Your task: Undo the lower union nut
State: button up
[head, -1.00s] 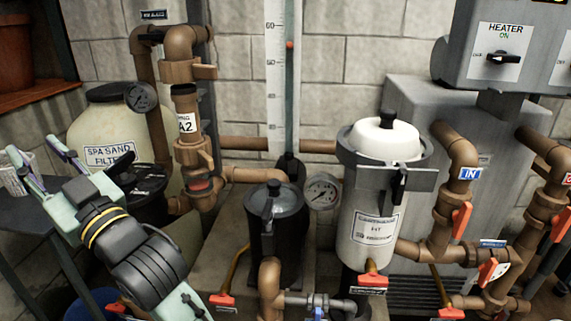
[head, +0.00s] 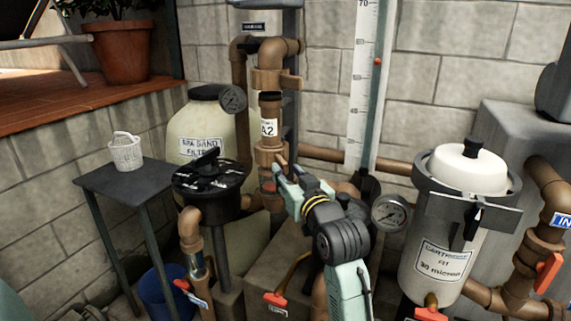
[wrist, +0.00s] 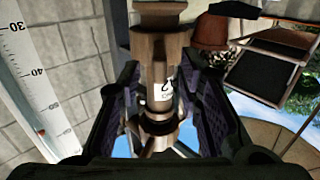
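The brown lower union nut (head: 267,156) sits on the upright pipe just below the white A2 label (head: 268,128). The upper union nut (head: 266,80) is above that label, with a lug to its right. In the wrist view, which appears upside down, the lower nut (wrist: 157,48) is above the label. My gripper (head: 281,168) is at the lower nut's right front side in the head view. In the wrist view my gripper (wrist: 160,72) is open, its two dark fingers apart on either side of the pipe and nut. Contact cannot be made out.
A black-lidded vessel (head: 208,174) stands left of the pipe, before the sand filter (head: 190,125). A gauge (head: 389,213) and the cartridge filter (head: 437,235) are on the right. A dark table (head: 120,181) with a white basket (head: 125,154) stands at left.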

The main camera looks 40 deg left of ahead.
aim_at(286, 171)
jog(key=shift+p+x, duration=0.3)
jog(key=shift+x, duration=1.65)
jog(key=shift+c, duration=0.5)
grip_shut()
